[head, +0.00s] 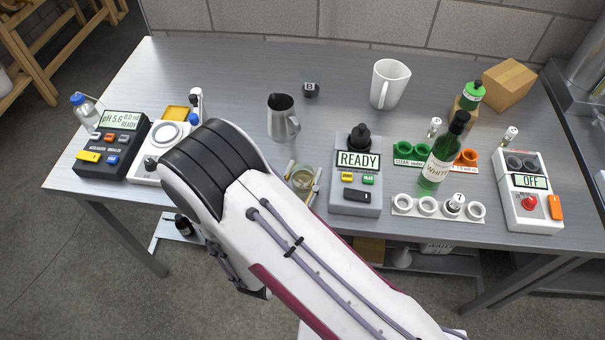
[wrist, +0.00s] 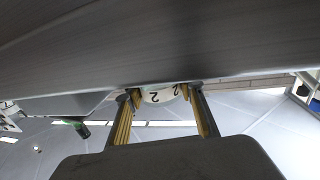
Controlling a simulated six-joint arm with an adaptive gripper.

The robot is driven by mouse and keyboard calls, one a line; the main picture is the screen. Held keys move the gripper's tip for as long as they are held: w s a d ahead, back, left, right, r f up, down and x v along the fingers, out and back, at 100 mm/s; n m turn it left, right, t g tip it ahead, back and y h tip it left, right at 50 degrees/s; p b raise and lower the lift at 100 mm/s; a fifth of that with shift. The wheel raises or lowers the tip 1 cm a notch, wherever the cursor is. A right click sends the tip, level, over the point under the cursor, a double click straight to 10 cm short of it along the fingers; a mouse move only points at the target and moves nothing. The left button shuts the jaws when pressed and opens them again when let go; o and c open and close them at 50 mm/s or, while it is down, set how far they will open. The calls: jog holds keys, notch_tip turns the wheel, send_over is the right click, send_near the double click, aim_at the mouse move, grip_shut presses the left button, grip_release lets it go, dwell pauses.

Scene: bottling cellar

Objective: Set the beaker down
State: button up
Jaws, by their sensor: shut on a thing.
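The bench (wrist: 150,45) fills the top of that view, close to the beaker. I cannot tell whether the beaker touches the bench.
The READY device (head: 356,207) stands just right of the beaker. A steel jug (head: 281,118) is behind it and a white mug (head: 389,84) farther back. A white tube rack (head: 403,209) and green bottle (head: 437,168) stand right. Bare bench lies between jug and READY device.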

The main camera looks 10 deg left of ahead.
aim_at(296, 187)
jog(key=shift+f, duration=0.2)
jog(key=o, duration=1.3)
jog(key=shift+c, duration=0.2)
jog(key=shift+s, duration=0.15)
jog(key=shift+v, duration=1.1)
jog(key=s, duration=0.2)
jog(key=s+a, duration=0.1)
jog(key=shift+a+f, duration=0.15)
jog(key=shift+f, duration=0.25)
jog(key=shift+v, duration=1.1)
jog(key=shift+o, duration=0.6)
